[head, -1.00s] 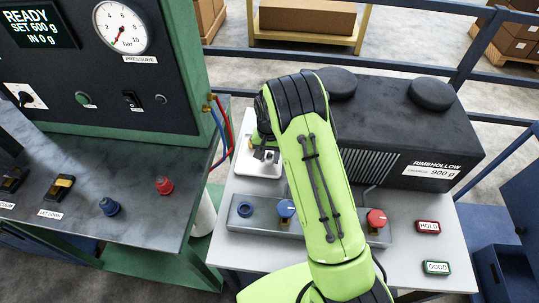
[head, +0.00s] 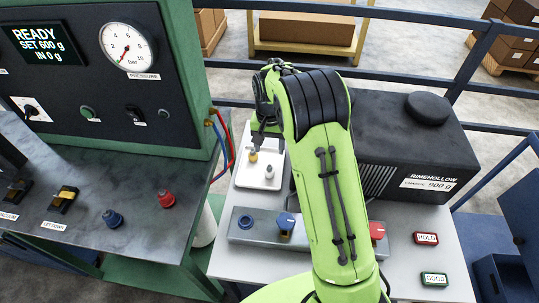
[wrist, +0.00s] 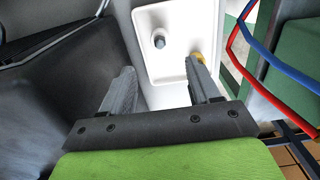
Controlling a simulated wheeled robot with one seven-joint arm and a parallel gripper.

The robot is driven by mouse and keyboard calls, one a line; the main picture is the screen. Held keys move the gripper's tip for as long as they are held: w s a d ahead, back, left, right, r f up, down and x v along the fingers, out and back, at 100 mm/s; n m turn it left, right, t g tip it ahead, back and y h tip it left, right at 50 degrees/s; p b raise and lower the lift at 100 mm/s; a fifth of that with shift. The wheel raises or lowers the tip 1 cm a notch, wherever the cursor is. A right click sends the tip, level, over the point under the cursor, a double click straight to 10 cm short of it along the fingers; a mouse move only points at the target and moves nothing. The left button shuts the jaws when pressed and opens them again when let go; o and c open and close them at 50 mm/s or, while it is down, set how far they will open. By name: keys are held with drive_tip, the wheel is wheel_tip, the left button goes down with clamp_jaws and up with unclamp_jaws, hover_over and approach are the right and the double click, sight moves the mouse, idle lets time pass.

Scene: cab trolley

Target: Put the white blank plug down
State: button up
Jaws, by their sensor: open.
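A white tray (head: 245,179) lies on the trolley top at the left of the black machine. A pale grey-white plug (head: 269,172) stands in it; it also shows in the wrist view (wrist: 159,41). It is the only whitish plug I see there, though it looks grey. A yellow piece (head: 252,159) is also in the tray, partly hidden by a finger in the wrist view (wrist: 199,56). My gripper (wrist: 160,76) is open, with nothing between its fingers. In the head view my gripper (head: 262,137) is above the tray's far part, apart from the pale plug.
A grey block with a blue ring (head: 245,221), a blue knob (head: 286,222) and a red knob (head: 377,231) lies in front of the tray. The black machine (head: 420,150) is on the right. Red and blue hoses (head: 228,150) hang at the left.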

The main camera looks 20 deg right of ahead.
drive_tip(key=s+r+n+t, duration=0.2)
drive_tip(key=s+r+t, duration=0.1)
drive_tip(key=s+r, duration=1.1)
drive_tip(key=s+r+n+t, duration=0.2)
drive_tip(key=s+r, duration=0.1)
drive_tip(key=s, duration=1.2)
drive_tip(key=shift+s+d+n+t, duration=0.3)
drive_tip(key=shift+s, duration=0.05)
drive_tip(key=shift+r, duration=0.1)
